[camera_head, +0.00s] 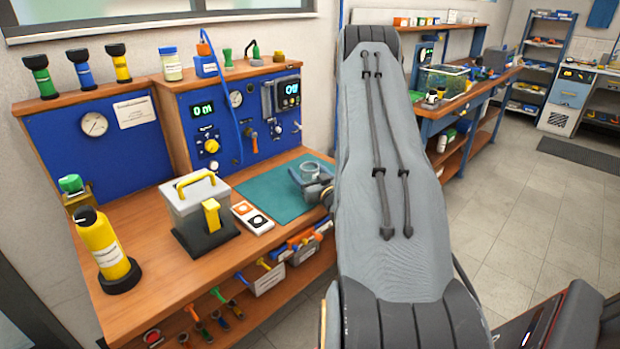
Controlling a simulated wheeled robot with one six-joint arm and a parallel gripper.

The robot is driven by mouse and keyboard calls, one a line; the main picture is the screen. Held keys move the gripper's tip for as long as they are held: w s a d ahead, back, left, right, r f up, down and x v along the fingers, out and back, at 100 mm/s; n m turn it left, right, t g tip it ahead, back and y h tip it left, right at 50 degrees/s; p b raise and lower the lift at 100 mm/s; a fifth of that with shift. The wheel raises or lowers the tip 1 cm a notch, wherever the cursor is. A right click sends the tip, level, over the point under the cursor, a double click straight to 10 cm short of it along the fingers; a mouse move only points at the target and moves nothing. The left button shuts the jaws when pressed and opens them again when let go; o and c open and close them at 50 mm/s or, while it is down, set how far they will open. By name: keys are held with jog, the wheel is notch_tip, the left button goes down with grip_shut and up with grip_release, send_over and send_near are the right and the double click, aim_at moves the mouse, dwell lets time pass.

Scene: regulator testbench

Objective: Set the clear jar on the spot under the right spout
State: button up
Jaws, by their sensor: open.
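The clear jar (309,167) is a small see-through cylinder at the right end of the green mat. My gripper (303,178) is at the jar, low over the mat. Its jaws are open and seem to lie around or beside the jar; my arm hides much of the gripper, so I cannot tell which. The blue panel behind the bench (240,112) carries small fittings, among them one at its right edge (296,127). I cannot tell which is the right spout, and the spot under it does not show clearly.
The green mat (262,188) has free room left of the jar. A blue hose (229,90) hangs before the panel. My arm blocks the right side.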

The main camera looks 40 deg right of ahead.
jog(key=shift+w, duration=0.35)
jog(key=shift+c, duration=0.4)
jog(key=c, duration=1.2)
jog(key=shift+r, duration=0.1)
notch_tip(320, 180, up, 10)
jog(key=shift+f+b, duration=0.1)
jog(key=shift+b, duration=0.75)
